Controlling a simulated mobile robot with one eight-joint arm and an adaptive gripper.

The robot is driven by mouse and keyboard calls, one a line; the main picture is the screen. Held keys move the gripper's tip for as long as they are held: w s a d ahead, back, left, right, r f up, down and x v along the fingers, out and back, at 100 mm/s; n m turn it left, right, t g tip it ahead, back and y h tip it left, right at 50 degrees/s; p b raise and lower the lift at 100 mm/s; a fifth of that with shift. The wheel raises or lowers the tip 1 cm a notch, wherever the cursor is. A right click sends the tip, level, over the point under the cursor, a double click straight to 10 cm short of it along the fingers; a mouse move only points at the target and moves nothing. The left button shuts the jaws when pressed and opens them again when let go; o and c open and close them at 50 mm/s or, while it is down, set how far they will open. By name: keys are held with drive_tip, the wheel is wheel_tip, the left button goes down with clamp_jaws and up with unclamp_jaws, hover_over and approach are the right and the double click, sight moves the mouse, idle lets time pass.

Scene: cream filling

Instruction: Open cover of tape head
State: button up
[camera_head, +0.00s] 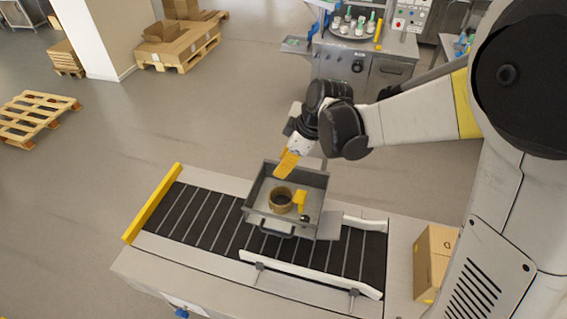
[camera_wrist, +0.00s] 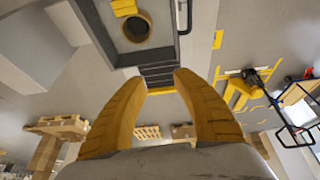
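The tape head is a grey, open-topped metal box (camera_head: 253,190) above the conveyor. Inside it are a brown tape roll (camera_head: 272,204) and a yellow part (camera_head: 301,201). A dark handle (camera_head: 277,229) is on its near side. My gripper (camera_head: 287,165) is above the far edge of the box, its yellow fingers pointing down and apart from it. In the wrist view, the two curved yellow fingers (camera_wrist: 155,80) are spread with nothing between them. The tape roll (camera_wrist: 149,26) and handle (camera_wrist: 187,15) show beyond them. I cannot tell which part is the cover.
The dark conveyor (camera_head: 195,215) runs beneath the box, with a yellow end bar (camera_head: 152,204) and pale side rails (camera_head: 310,275). A cardboard carton (camera_head: 433,262) stands at the right by my body. A workbench (camera_head: 370,62) and pallets (camera_head: 35,117) are farther back. Open floor lies left.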

drive_tip(key=v, duration=1.2)
drive_tip(key=shift+a, duration=0.1)
